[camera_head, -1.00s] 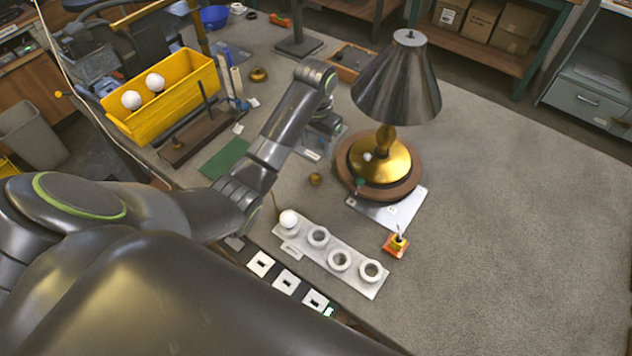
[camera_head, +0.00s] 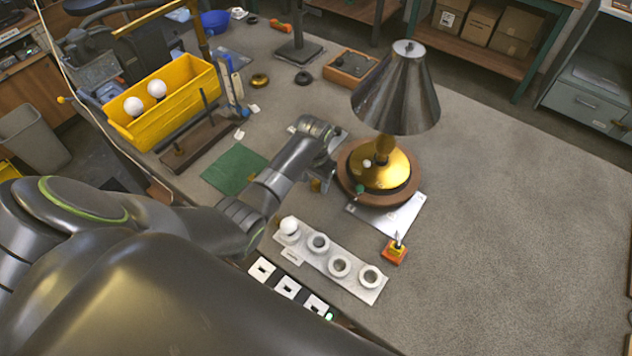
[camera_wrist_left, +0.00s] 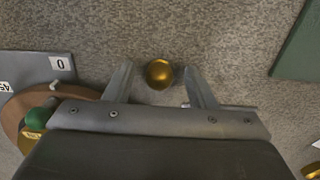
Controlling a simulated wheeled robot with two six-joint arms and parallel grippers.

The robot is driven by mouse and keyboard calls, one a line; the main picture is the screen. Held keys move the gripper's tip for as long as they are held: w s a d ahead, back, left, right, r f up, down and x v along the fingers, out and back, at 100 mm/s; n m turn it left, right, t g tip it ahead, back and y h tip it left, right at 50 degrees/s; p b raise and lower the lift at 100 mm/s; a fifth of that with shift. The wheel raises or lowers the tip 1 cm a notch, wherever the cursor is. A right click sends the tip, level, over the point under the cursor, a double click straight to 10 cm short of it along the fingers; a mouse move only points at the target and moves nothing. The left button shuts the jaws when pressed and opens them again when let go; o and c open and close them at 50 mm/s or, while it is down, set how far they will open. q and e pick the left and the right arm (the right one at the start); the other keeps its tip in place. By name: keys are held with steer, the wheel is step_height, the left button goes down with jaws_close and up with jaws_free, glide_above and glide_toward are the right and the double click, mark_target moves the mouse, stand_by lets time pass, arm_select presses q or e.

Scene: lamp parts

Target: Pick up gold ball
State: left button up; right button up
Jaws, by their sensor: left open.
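The gold ball (camera_wrist_left: 158,73) lies on the grey tabletop in the left wrist view, between the tips of my open left gripper (camera_wrist_left: 157,84). Clear gaps show between the ball and both fingers. In the head view, my left gripper (camera_head: 320,178) hangs low over the table, left of the lamp base, and the ball (camera_head: 315,185) is mostly hidden by it. The lamp, with a metal shade (camera_head: 398,95) and a gold dome (camera_head: 383,172) on a round wooden base (camera_head: 352,187), stands to the right. My right gripper is not in view.
A white holder (camera_head: 330,262) with one white bulb (camera_head: 289,225) and empty rings lies in front. A green mat (camera_head: 233,170), a yellow bin (camera_head: 190,108) with two white bulbs and a small orange-yellow block (camera_head: 394,251) are nearby. The table's right side is clear.

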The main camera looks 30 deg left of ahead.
arm_select(q)
steer(key=shift+f, duration=0.4)
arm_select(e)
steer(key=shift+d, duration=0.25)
arm_select(q)
steer(key=c, duration=1)
steer(key=shift+r, duration=0.1)
